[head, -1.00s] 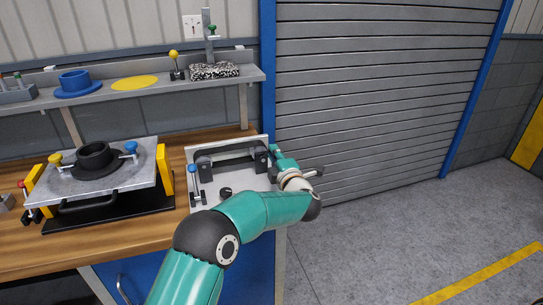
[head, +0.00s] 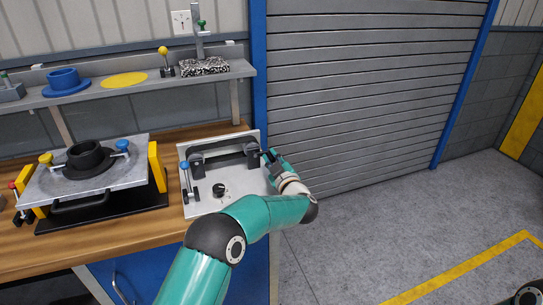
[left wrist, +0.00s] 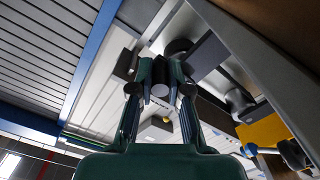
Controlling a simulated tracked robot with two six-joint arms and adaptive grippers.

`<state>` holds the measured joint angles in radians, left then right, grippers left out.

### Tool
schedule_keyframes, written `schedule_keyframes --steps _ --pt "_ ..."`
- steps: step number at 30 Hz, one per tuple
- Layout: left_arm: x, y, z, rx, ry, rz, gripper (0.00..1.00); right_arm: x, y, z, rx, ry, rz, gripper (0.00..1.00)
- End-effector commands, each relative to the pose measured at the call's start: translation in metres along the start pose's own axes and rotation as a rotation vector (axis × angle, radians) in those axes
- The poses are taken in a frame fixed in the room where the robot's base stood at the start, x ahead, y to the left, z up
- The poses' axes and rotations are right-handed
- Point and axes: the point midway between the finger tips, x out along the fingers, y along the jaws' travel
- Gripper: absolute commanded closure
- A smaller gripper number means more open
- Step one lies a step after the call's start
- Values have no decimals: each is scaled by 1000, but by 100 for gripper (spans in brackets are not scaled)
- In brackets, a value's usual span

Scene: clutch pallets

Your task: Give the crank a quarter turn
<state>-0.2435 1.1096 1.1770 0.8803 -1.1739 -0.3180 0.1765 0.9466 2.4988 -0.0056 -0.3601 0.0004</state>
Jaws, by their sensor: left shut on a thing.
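In the left wrist view my left gripper (left wrist: 163,88) is shut on a dark cylindrical piece (left wrist: 160,70), which looks like the crank's handle. The crank's arm is largely hidden, and its exact angle cannot be told. My right gripper is not in view.
A blue-knobbed clamp (head: 185,170) and a black knob (head: 219,189) are on the panel. Left of it a grey plate (head: 125,155) with a black ring (head: 87,155) rests between yellow blocks. A shelf (head: 130,88) runs above. The floor on the right is clear.

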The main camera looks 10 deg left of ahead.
Motion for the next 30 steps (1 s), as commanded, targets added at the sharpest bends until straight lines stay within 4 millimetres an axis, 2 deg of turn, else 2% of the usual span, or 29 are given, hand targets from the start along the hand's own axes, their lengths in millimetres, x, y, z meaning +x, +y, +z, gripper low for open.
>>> schedule_keyframes --steps 9,22,23,24,27,30 --pt "0 -1 3 95 0 4 100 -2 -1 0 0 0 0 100" --pt "0 0 2 104 2 6 100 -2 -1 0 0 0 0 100" --pt "0 0 2 104 2 6 80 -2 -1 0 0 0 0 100" --pt "0 0 2 103 3 6 74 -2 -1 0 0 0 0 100" --pt "0 0 2 103 2 5 59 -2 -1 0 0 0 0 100" --pt "0 -1 2 103 2 4 59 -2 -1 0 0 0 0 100"
